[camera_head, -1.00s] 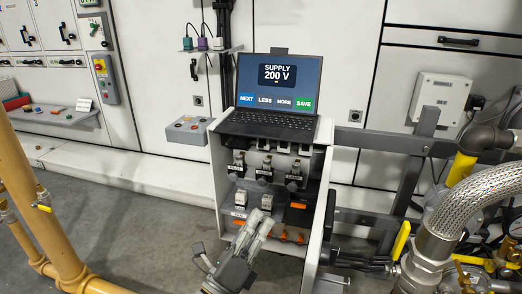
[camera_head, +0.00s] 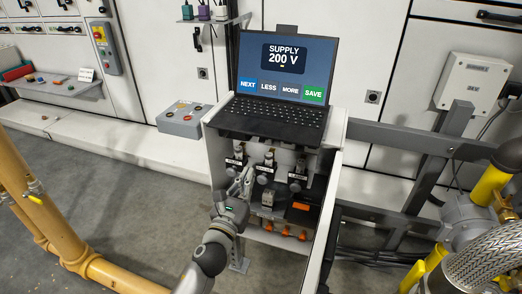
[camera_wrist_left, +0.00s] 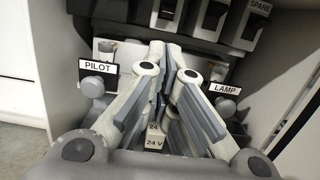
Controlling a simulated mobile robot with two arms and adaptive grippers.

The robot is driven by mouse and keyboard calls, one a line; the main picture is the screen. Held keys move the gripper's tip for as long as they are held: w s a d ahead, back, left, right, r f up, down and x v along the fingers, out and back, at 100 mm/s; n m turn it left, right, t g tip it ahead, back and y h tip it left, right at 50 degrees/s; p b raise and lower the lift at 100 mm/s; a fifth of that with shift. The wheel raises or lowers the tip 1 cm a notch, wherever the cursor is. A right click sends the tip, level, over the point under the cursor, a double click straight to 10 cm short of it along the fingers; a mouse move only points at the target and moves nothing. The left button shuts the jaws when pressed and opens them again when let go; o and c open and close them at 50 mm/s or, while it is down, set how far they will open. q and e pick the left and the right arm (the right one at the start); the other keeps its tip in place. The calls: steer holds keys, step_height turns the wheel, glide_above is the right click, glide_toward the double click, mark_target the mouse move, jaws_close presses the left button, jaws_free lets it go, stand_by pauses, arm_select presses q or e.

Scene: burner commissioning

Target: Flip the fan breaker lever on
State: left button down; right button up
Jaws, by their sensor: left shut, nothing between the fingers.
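The cabinet (camera_head: 333,170) holds rows of switchgear, with several small labels too small to read in the head view. A grey breaker (camera_head: 267,198) stands on its lower shelf. My left gripper (camera_head: 247,172) is inside the cabinet's open front, at its left side, fingers pointing up and in. In the left wrist view the gripper (camera_wrist_left: 168,62) is shut and empty, between the PILOT label (camera_wrist_left: 97,66) and the LAMP label (camera_wrist_left: 225,89). Dark switches (camera_wrist_left: 209,17) run along the top, one marked SPARE. No FAN label is readable, so I cannot tell which lever is the fan breaker's.
A laptop (camera_head: 281,72) showing SUPPLY 200 V stands on the cabinet. Orange parts (camera_head: 285,233) sit in the cabinet's bottom. A grey button box (camera_head: 185,118) is at left, yellow pipes (camera_head: 65,235) at far left, and a braided hose (camera_head: 490,262) at right.

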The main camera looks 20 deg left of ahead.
arm_select(q)
steer(key=shift+w, duration=0.1)
